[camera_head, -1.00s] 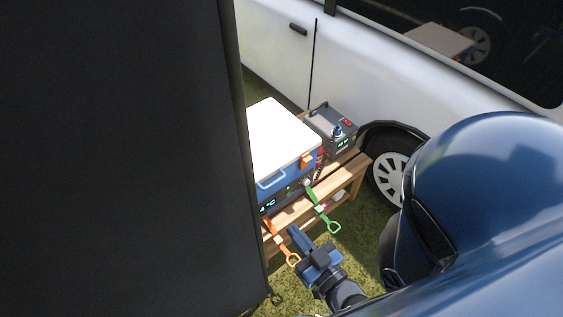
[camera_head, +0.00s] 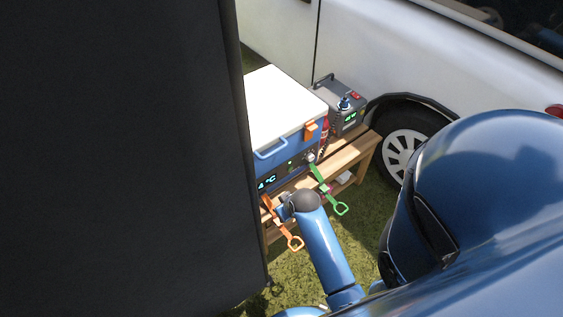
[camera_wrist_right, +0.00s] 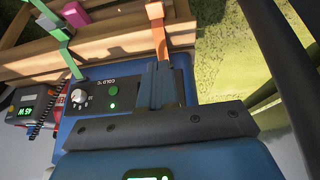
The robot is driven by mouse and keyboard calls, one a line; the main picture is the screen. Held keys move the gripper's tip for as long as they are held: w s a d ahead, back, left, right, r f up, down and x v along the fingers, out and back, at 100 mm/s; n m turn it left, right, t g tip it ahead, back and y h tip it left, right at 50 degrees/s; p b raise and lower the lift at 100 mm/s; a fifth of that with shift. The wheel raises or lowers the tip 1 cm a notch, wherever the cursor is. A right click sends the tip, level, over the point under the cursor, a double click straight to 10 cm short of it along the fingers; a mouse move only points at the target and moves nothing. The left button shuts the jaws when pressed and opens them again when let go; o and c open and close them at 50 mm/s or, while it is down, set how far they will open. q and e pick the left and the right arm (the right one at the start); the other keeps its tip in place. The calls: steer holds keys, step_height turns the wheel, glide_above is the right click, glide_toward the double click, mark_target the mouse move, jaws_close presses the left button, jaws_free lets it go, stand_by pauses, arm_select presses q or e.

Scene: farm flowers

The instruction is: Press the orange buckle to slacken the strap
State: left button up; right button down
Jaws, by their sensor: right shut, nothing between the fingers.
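The orange strap (camera_head: 288,232) hangs over the wooden bench at the cooler's front, its loop at the bottom. In the right wrist view the orange strap (camera_wrist_right: 159,38) runs down to my right fingertips, with a wider orange piece (camera_wrist_right: 154,10) at the top. I cannot tell for certain which part is the buckle. My right gripper (camera_wrist_right: 161,72) is shut and empty, its tips at or close to the strap; contact is unclear. In the head view the right gripper (camera_head: 283,207) is partly hidden by my wrist. My left gripper is not in view.
The blue cooler (camera_head: 287,154) with a white lid stands on the wooden bench (camera_head: 356,152). A green strap (camera_head: 324,184) hangs to the right. A grey power box (camera_head: 343,98) stands behind. A dark panel (camera_head: 120,150) blocks the left. A white vehicle (camera_head: 420,65) is behind.

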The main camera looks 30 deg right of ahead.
arm_select(q)
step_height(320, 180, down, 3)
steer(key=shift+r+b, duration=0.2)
steer(key=shift+b, duration=0.6)
arm_select(e)
steer(key=shift+w+d+f+g, duration=0.25)
steer(key=shift+d+f+g, duration=0.1)
steer(key=shift+f+g, duration=0.2)
steer(key=shift+w+d+f+g, duration=0.25)
steer(key=shift+d+f+g, duration=0.1)
steer(key=shift+f+g, duration=0.15)
steer(key=b+x, duration=0.1)
steer(key=x, duration=0.3)
steer(key=b+x, duration=0.2)
steer(key=x, duration=0.2)
steer(key=b+x, duration=0.2)
steer(key=x, duration=0.2)
steer(key=shift+s+a+f, duration=0.1)
steer(key=shift+s+a, duration=0.15)
steer(key=shift+s, duration=0.05)
steer(key=shift+f, duration=0.85)
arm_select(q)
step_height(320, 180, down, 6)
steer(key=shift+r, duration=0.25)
